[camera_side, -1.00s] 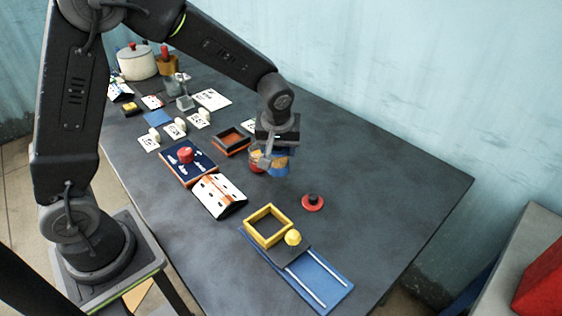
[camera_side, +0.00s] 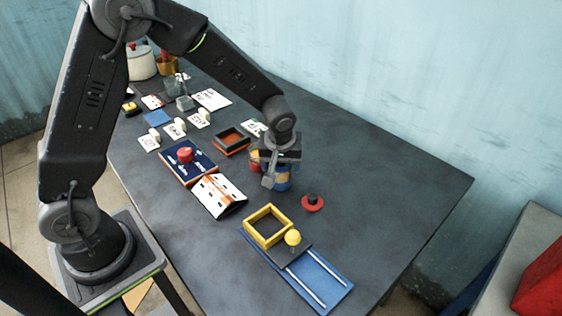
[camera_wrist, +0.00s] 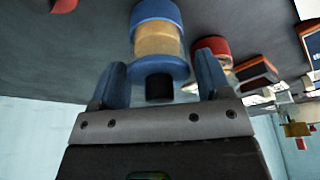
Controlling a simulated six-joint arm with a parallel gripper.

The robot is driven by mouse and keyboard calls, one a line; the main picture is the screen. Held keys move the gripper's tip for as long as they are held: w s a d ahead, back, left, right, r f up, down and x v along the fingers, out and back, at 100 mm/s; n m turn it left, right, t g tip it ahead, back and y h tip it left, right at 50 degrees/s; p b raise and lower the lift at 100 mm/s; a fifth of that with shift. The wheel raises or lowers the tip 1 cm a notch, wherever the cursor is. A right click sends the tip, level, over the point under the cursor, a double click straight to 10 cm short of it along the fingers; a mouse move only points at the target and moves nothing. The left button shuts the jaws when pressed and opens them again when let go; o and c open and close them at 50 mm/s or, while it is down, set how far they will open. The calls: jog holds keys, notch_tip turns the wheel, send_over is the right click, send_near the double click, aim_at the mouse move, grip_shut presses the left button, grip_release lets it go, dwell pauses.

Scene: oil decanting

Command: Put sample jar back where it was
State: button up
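The sample jar, with blue ends, an amber middle and a black knob on top, is under my gripper in the side view (camera_side: 283,185). In the wrist view the jar (camera_wrist: 157,42) lies between the blue fingers of my gripper (camera_wrist: 160,85), its knob towards the camera. In the side view my gripper (camera_side: 276,168) points down over the table and partly hides the jar. I cannot tell if the jar's base touches the table.
A red jar (camera_side: 255,160) stands just left of the held jar. A red disc with a black knob (camera_side: 313,203) lies to the right. An orange-rimmed tray (camera_side: 219,149) and a yellow square frame (camera_side: 253,237) are nearby. The table's right side is clear.

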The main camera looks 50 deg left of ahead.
jog(key=shift+o, duration=0.8)
jog(key=shift+r, duration=0.25)
jog(key=s+r+m+t+h, duration=0.1)
jog(key=s+r+m, duration=0.1)
jog(key=s+r, duration=0.5)
jog(key=s+r+m, duration=0.1)
jog(key=s+r, duration=0.3)
jog(key=r, duration=0.7)
jog(key=s+r+m+t+h, duration=0.1)
jog(key=s+m+t, duration=0.1)
jog(key=s+m, duration=0.4)
jog(key=shift+s+d+r, duration=0.25)
jog(key=shift+s+d, duration=0.1)
jog(key=shift+s, duration=2.4)
